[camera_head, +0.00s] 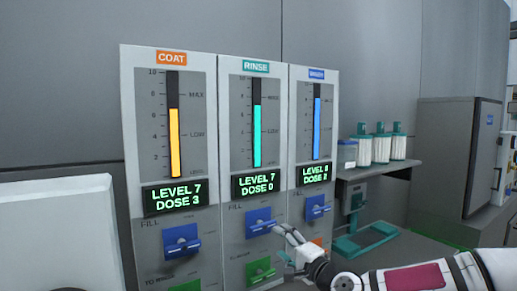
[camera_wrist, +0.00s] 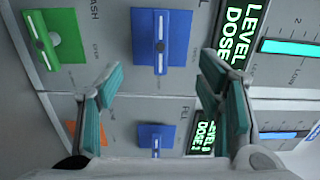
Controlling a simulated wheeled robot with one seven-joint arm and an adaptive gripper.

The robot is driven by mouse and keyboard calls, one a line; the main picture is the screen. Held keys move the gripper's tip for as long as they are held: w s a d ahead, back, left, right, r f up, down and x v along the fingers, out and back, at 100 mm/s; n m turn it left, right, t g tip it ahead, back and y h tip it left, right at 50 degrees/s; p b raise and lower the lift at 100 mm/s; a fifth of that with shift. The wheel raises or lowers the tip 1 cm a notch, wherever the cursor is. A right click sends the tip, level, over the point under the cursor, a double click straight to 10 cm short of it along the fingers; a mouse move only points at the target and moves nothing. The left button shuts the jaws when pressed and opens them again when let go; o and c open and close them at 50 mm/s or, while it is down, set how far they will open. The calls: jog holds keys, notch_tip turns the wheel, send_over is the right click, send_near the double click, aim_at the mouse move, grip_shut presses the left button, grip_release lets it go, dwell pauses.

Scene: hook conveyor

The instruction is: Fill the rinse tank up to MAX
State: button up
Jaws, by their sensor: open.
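The RINSE gauge (camera_head: 257,135) is the middle of three columns. Its teal bar tops out a little below the MAX mark, and its display (camera_head: 259,187) reads LEVEL 7, DOSE 0. Below it is a blue FILL lever (camera_head: 261,222) with its handle lying crosswise; it also shows in the wrist view (camera_wrist: 161,45). A green lever (camera_head: 260,270) sits lower, also in the wrist view (camera_wrist: 52,40). My gripper (camera_head: 282,246) is open and empty, just below and right of the blue lever. In the wrist view its fingers (camera_wrist: 158,78) stand apart, the blue lever lying beyond the gap between them.
The COAT column (camera_head: 174,130) at left reads LEVEL 7, DOSE 3. The right column (camera_head: 316,120) has a blue bar near MAX and its own blue lever (camera_head: 318,207), close to my gripper. A shelf (camera_head: 375,170) with white-and-teal canisters stands to the right.

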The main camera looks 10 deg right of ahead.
aim_at(265, 225)
jog(key=o, duration=0.4)
jog(key=shift+o, duration=1.4)
jog(key=shift+a+f+n, duration=0.25)
jog(key=shift+f+n, duration=0.15)
jog(key=w+a+n, duration=0.1)
jog(key=w+n, duration=0.3)
jog(key=n, duration=0.1)
jog(key=w+a+r+n, duration=0.1)
jog(key=w+n, duration=0.2)
jog(key=n, duration=0.3)
jog(key=w+a+n, duration=0.1)
jog(key=w+n, duration=0.3)
jog(key=n, duration=0.2)
jog(key=shift+w+r+p, duration=0.25)
jog(key=shift+w+p, duration=0.05)
jog(key=shift+p, duration=0.05)
jog(key=c, duration=1.1)
